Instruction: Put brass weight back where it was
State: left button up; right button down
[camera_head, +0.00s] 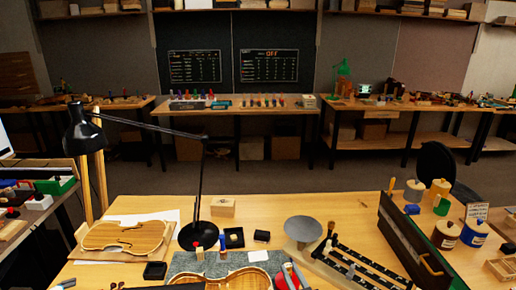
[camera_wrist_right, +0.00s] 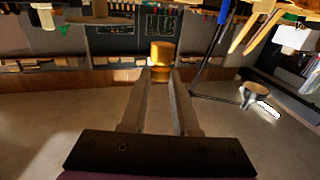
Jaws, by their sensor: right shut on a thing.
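The brass weight (camera_wrist_right: 161,54) is a small gold cylinder between the fingertips of my right gripper (camera_wrist_right: 161,72) in the right wrist view. The gripper is shut on it, and the weight sticks out a little past the tips. That view is turned upside down and shows the weight clear of any surface. In the head view I cannot make out the held weight with certainty among the small things at the front of the bench. A round grey pan (camera_head: 303,228) stands there. My left gripper is not in view.
A black desk lamp (camera_head: 203,180) rises left of centre. A violin plate (camera_head: 125,236) lies at the left and a small wooden block (camera_head: 223,207) behind the mat. Bare wood shows behind the pan.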

jog(key=d, duration=0.7)
jog(key=a, duration=0.9)
jog(key=shift+s+a+f, duration=0.15)
jog(key=shift+s+a, duration=0.05)
jog(key=shift+a, duration=0.15)
